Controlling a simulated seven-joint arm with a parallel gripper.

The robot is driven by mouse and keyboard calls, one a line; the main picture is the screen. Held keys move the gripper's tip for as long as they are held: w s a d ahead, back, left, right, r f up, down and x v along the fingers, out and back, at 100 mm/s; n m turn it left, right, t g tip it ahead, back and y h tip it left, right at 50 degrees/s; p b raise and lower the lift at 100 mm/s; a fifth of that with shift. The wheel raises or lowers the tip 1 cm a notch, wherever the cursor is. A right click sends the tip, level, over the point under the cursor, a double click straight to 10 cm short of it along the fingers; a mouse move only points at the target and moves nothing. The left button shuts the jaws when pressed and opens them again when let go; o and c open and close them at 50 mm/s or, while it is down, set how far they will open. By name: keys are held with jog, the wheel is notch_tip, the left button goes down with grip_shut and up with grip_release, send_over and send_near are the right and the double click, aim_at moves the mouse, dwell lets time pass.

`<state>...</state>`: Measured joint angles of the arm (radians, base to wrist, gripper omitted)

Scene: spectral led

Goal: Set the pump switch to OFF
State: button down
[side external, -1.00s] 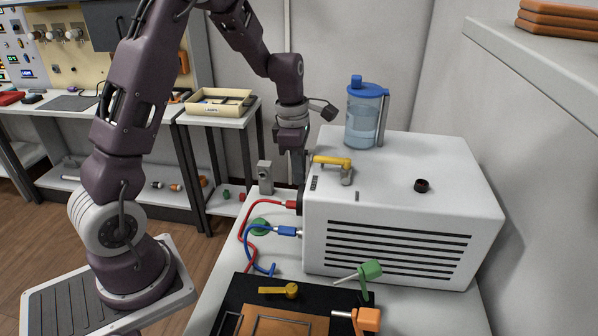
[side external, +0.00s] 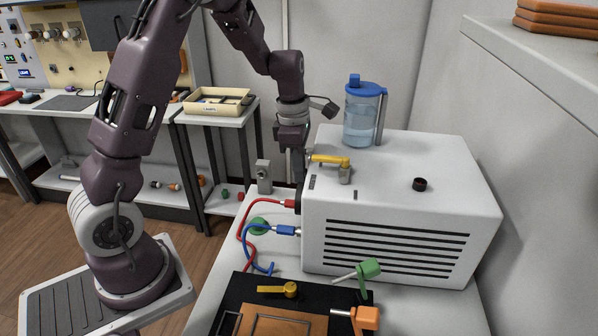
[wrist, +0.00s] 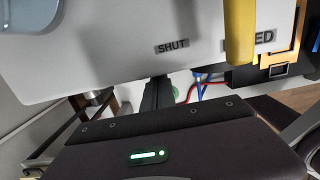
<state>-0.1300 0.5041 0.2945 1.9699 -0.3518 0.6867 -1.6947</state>
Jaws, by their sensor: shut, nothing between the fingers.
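My gripper (side external: 298,176) points down at the left edge of the white box (side external: 400,200). Its dark fingers (wrist: 157,93) are shut and empty in the wrist view, beside the box edge. A small black part (side external: 299,199) sits on the box's left side, just below the fingers; I cannot tell whether it is the pump switch. No OFF mark is readable, so the switch setting cannot be told. A yellow lever (side external: 328,159) on the box top lies close to the gripper, and it also shows in the wrist view (wrist: 239,30), beside a SHUT label (wrist: 172,46).
A blue-lidded water jug (side external: 362,118) and a small dark knob (side external: 420,184) stand on the box top. Red (side external: 265,201) and blue (side external: 262,228) leads run to its left side. A grey block (side external: 264,178) stands left of the gripper. A green-handled part (side external: 369,268) is in front.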

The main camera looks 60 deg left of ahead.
jog(key=s+a+r, duration=0.5)
jog(key=r, duration=0.4)
jog(key=shift+s+a, duration=0.25)
jog(key=s+d+r+m+t, duration=0.2)
jog(key=s+d+r+m, duration=0.35)
jog(key=d+m, duration=0.35)
jog(key=s+d+m+t, duration=0.1)
jog(key=s+d+m, duration=0.3)
jog(key=m, duration=0.5)
jog(key=s+d+r+m+t, duration=0.1)
jog(key=s+d+m, duration=0.3)
jog(key=s+m, duration=0.4)
jog(key=shift+r+m+t+y, duration=0.15)
jog(key=shift+m+t+y, duration=0.25)
jog(key=shift+m+t, duration=0.1)
